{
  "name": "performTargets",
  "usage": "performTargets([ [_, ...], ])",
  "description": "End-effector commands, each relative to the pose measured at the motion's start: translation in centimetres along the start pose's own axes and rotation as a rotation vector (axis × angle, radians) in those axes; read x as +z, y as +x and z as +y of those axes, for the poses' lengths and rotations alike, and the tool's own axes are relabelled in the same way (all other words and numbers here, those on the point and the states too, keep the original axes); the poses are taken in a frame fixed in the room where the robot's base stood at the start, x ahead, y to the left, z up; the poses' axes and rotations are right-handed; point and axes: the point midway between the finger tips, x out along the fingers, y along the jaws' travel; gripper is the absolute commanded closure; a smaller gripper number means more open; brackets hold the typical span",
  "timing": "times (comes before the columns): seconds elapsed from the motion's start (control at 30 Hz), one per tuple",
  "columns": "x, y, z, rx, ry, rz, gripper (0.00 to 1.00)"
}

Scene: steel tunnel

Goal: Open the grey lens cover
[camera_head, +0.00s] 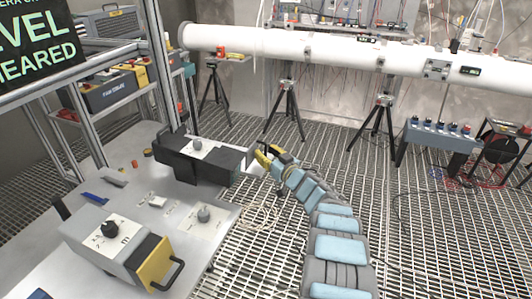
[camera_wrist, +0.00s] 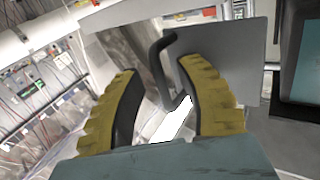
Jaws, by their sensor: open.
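The grey lens cover (camera_wrist: 232,50) is a flat grey plate with a bent black handle (camera_wrist: 158,65) in the wrist view. In the head view, the cover (camera_head: 249,158) is at the right end of a black box-shaped device (camera_head: 197,158) on the bench. My gripper (camera_wrist: 160,68) has yellow ribbed fingers, spread apart. The handle shows between the fingertips, with no clear contact; its depth relative to them is hard to tell. In the head view my gripper (camera_head: 266,158) is just right of the cover, and its fingers partly hide the handle.
A grey device (camera_head: 112,240) with a yellow handled cover (camera_head: 155,262) stands at the near end of the bench (camera_head: 130,190). Small knobs and a blue-handled tool lie on the bench. A white pipe (camera_head: 310,45) on tripods runs behind.

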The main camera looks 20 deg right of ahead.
Motion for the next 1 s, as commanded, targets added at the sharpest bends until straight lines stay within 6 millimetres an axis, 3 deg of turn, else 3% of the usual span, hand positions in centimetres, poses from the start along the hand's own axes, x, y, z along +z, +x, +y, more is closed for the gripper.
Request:
performTargets([
  [0.37,-0.1,-0.8,0.1,0.000,0.000,-0.002,0.63],
  [1.0,0.0,-5.1,0.0,0.001,-0.001,-0.001,0.63],
])
